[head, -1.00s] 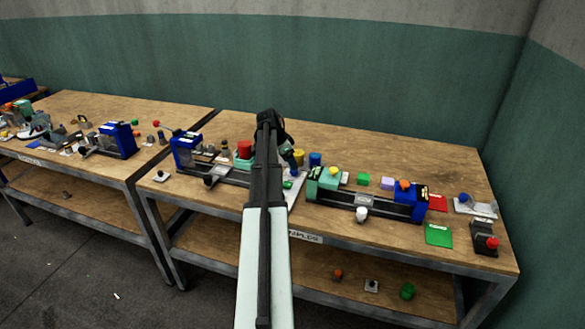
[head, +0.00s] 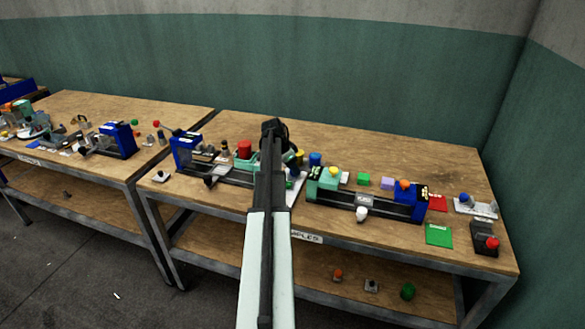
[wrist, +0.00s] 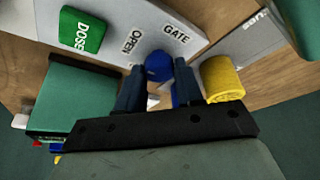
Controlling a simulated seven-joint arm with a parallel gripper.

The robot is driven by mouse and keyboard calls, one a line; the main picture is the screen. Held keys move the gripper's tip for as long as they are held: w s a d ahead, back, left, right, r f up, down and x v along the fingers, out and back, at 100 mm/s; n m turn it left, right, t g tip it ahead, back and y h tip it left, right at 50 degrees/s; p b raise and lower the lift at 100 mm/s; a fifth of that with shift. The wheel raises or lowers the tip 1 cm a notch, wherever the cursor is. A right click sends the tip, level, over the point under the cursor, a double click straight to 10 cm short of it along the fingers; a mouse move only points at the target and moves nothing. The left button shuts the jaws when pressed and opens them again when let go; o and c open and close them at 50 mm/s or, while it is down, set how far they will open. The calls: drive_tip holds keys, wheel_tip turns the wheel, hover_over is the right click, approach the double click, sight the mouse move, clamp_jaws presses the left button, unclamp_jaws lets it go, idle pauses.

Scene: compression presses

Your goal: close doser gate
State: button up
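In the wrist view, a round blue knob (wrist: 158,66) stands by a light grey plate (wrist: 193,14) lettered "GATE" and "OPEN". My gripper (wrist: 160,68) is open, with one dark finger on each side of the knob. Small gaps seem to show between the fingers and the knob; contact cannot be told. A green block marked "DOSE" (wrist: 82,31) sits on the same plate.
A yellow cylinder (wrist: 222,78) stands close to the right finger in the wrist view. A teal block (wrist: 75,98) is at the left. In the head view, a red cylinder (head: 244,149) is left of my arm, and a teal-and-blue press (head: 366,200) is to the right.

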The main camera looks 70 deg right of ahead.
drive_tip(key=c, duration=0.6)
drive_tip(key=shift+o, duration=0.2)
drive_tip(key=shift+n, duration=0.3)
drive_tip(key=n, duration=0.1)
drive_tip(key=n+t, duration=0.1)
drive_tip(key=n, duration=0.1)
drive_tip(key=shift+s+a+h, duration=0.15)
drive_tip(key=shift+h, duration=0.25)
drive_tip(key=n+t, duration=0.1)
drive_tip(key=n, duration=0.2)
drive_tip(key=shift+s+n+h, duration=0.1)
drive_tip(key=shift+n+h, duration=0.2)
drive_tip(key=n+t, duration=0.1)
drive_tip(key=n, duration=0.1)
drive_tip(key=n+t, duration=0.1)
drive_tip(key=n, duration=0.2)
drive_tip(key=shift+s+t, duration=0.1)
drive_tip(key=shift+t, duration=0.2)
drive_tip(key=n+t, duration=0.1)
drive_tip(key=n, duration=0.1)
drive_tip(key=n+y, duration=0.1)
drive_tip(key=n, duration=0.2)
drive_tip(key=shift+n+t, duration=0.3)
drive_tip(key=shift+t, duration=0.1)
